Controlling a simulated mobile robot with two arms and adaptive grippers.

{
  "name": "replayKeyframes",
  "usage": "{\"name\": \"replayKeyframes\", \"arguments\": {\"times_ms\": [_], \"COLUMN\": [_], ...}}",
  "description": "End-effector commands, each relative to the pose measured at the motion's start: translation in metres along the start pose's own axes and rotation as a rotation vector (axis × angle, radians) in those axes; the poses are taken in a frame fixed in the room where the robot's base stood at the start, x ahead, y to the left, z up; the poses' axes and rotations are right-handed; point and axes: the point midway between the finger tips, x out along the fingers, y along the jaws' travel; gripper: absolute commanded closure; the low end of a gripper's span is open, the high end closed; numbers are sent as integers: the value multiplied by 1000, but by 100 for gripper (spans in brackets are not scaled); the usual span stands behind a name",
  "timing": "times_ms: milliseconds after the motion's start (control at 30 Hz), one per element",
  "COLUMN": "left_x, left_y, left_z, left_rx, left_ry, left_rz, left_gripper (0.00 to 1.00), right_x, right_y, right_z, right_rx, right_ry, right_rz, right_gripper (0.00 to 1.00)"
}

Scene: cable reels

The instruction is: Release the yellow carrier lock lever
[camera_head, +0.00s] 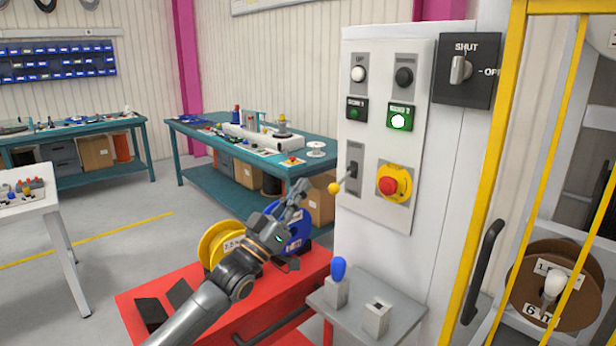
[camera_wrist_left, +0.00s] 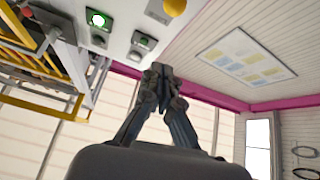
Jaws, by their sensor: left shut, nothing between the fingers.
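A short lever with a yellow ball knob (camera_head: 334,188) sticks out to the left from a dark slot plate (camera_head: 353,165) on the white control panel (camera_head: 372,137). A yellow ball, seemingly this knob, also shows at the top edge of the left wrist view (camera_wrist_left: 174,6). My left gripper (camera_head: 303,187) is shut and empty, a little left of the knob and apart from it. In the left wrist view its fingertips (camera_wrist_left: 159,72) meet below the yellow ball. My right gripper is not in view.
A red emergency button on yellow (camera_head: 390,186) sits right of the lever. A lit green button (camera_head: 398,121) is above. A grey shelf (camera_head: 342,308) with a blue-knobbed block (camera_head: 338,270) stands below. Yellow (camera_head: 212,243) and blue (camera_head: 296,227) reels sit on a red cart (camera_head: 205,326).

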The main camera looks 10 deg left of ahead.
Motion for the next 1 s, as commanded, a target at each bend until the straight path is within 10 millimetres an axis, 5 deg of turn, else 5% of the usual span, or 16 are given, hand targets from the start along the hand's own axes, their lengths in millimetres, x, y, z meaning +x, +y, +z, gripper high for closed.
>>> {"name": "replayKeyframes", "arguments": {"times_ms": [233, 733, 867, 1000], "left_x": [-34, -41, -60, -112], "left_y": [-2, -6, -27, -64], "left_z": [14, 20, 56, 130], "left_rx": [1, 2, 17, 50], "left_ry": [0, -10, -79, -231], "left_rz": [1, -10, -77, -205], "left_gripper": [100, 100, 100, 100], "right_x": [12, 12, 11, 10], "right_y": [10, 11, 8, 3], "right_z": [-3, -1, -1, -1], "right_rx": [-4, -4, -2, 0], "right_ry": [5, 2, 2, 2], "right_rz": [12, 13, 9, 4], "right_gripper": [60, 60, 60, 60]}}
